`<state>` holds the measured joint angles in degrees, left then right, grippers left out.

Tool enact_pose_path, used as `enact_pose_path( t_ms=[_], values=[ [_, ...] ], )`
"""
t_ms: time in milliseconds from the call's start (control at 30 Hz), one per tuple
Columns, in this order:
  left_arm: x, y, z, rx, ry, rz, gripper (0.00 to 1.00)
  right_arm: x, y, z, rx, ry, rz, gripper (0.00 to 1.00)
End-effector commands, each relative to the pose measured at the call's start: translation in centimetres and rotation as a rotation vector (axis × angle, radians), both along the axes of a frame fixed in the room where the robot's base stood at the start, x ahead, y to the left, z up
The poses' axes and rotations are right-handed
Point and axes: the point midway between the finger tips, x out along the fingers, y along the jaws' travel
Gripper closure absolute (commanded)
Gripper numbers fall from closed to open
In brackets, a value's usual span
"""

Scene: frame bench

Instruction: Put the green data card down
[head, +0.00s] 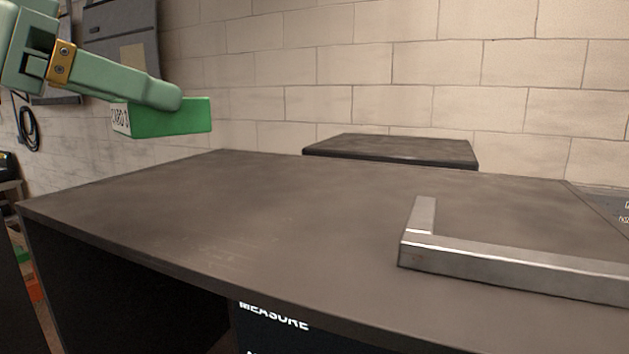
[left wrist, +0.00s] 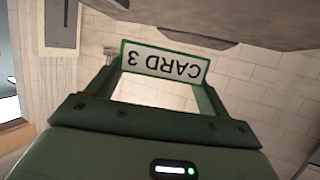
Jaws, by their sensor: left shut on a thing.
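The green data card (head: 178,119) is a green block with a white label on its left end, held in the air above the far left part of the dark bench top (head: 290,215). My left gripper (head: 168,103) comes in from the upper left and is shut on the card. In the left wrist view the card's label (left wrist: 165,65) reads "CARD 3" upside down, between the two fingers of my gripper (left wrist: 155,95). The card is apart from the bench. My right gripper is not in view.
A metal L-shaped bar (head: 510,265) lies on the right of the bench top. A lower dark surface (head: 390,148) stands behind the bench, before a block wall (head: 400,70). The left and middle of the bench top are clear.

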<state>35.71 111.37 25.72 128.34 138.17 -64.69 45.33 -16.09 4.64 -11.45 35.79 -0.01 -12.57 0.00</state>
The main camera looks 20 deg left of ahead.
Motion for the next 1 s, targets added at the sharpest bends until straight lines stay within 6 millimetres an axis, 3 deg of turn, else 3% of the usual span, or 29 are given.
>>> enact_pose_path(
  t_ms=[100,233,400,533,667,733,1000],
  values=[
    [-0.1,-0.1,0.1,0.001,-0.003,-0.001,0.45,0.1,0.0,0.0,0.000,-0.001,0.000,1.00],
    [0.3,0.3,-0.1,-0.002,-0.001,-0.002,0.45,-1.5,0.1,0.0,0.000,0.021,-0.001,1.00],
    [2.4,2.2,-1.4,-0.007,0.000,-0.004,0.45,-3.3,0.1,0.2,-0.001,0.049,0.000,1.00],
    [4.5,4.2,-2.7,-0.008,0.001,-0.003,0.45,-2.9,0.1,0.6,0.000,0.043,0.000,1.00],
    [6.6,6.2,-4.0,-0.007,0.000,-0.003,0.45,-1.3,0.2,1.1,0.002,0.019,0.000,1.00],
    [7.4,6.9,-5.6,-0.007,-0.001,-0.004,0.45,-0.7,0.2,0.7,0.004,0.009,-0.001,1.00],
    [9.5,9.0,-9.1,-0.004,-0.001,-0.001,0.45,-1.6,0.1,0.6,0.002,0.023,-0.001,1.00]
  ],
)
